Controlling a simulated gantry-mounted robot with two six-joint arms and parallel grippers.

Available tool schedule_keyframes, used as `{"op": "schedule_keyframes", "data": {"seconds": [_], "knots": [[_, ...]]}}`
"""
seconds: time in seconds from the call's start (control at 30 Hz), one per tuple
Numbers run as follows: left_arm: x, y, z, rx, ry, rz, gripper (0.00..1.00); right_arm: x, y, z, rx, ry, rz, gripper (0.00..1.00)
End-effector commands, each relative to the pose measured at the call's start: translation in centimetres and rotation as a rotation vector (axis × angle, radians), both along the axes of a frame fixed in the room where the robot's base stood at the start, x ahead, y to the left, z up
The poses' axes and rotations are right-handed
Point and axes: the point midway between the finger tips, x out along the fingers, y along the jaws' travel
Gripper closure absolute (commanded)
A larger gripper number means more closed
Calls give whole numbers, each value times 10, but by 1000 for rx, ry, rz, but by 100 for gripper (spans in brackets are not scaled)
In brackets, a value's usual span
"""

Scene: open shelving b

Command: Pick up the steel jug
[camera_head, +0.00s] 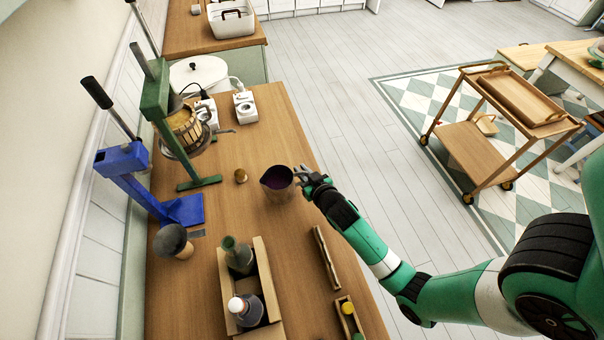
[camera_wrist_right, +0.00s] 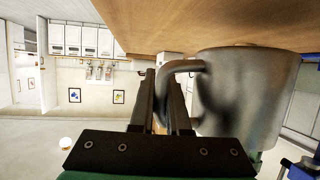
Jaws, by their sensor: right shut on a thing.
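The steel jug (camera_head: 277,184) stands on the wooden counter, with dark purple contents visible inside. My right gripper (camera_head: 302,175) is at its right side, shut on its handle. In the right wrist view the grey metal jug (camera_wrist_right: 245,95) fills the right part, and its curved handle passes between the fingers of my right gripper (camera_wrist_right: 170,85). The wrist picture is turned over, with the counter at the top, and the jug's base appears at or very near the counter. My left gripper is not in view.
A blue press (camera_head: 125,160) and a green press (camera_head: 155,100) stand left of the jug. A small brown knob-like object (camera_head: 241,175) lies just beside it. A wooden box (camera_head: 268,278) with bottles and a wooden strip (camera_head: 327,258) lie nearer. Floor is open right of the counter.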

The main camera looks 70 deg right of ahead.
Motion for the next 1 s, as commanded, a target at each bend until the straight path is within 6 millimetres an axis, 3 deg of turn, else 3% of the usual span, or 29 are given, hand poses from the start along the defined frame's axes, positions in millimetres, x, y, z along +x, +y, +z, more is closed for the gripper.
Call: {"op": "schedule_keyframes", "data": {"seconds": [0.03, 0.77, 1.0], "knots": [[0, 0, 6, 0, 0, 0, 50, 1, 0, 13, -3, -7, 0, 100], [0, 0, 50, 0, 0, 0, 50, 1, 0, 135, -3, -7, 0, 100], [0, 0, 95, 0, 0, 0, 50, 1, 0, 178, -2, -4, 1, 100]]}}
